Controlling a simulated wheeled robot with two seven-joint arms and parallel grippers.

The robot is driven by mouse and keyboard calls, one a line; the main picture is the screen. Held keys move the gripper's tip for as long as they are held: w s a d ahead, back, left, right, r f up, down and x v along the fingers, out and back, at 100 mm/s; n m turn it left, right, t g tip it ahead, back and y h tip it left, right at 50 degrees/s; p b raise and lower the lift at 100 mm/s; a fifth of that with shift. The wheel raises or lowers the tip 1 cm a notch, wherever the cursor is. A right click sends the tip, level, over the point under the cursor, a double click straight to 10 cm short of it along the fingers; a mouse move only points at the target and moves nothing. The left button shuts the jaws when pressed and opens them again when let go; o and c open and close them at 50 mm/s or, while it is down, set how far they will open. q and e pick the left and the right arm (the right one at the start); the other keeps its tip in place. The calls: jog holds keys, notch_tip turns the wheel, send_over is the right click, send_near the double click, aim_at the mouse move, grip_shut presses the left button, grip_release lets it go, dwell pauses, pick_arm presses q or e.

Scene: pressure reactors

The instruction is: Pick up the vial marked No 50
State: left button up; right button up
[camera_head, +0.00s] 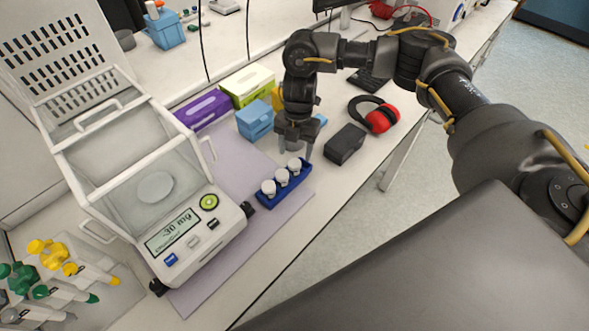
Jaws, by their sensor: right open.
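Three white-capped vials stand in a row in a blue rack (284,193) on a pale purple mat. They are the near vial (268,187), the middle vial (282,177) and the far vial (294,165). No number on any of them can be read from here. My right gripper (296,153) points down from above, open, with its fingers at the far end of the rack by the far vial. I cannot tell whether it touches that vial. My left gripper is not in view.
An analytical balance (190,236) reading about -30 mg stands left of the rack. A black box (344,144) and red ear muffs (381,118) lie to the right. A light blue box (254,121) and glove boxes (248,84) stand behind. Pipettes lie at lower left.

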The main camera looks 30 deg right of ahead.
aim_at(295, 163)
jog(key=shift+s+a+f, duration=0.15)
jog(key=shift+s+a, duration=0.05)
jog(key=shift+s+a+f+p, duration=0.1)
jog(key=shift+s+f+p, duration=0.1)
jog(key=shift+f, duration=0.6)
jog(key=shift+s+a+f+p, duration=0.1)
jog(key=shift+f+p, duration=0.1)
jog(key=shift+f, duration=0.55)
jog(key=shift+s+f+p, duration=0.1)
jog(key=shift+f+p, duration=0.1)
jog(key=shift+f, duration=0.6)
jog(key=shift+c, duration=0.5)
jog(key=c, duration=1)
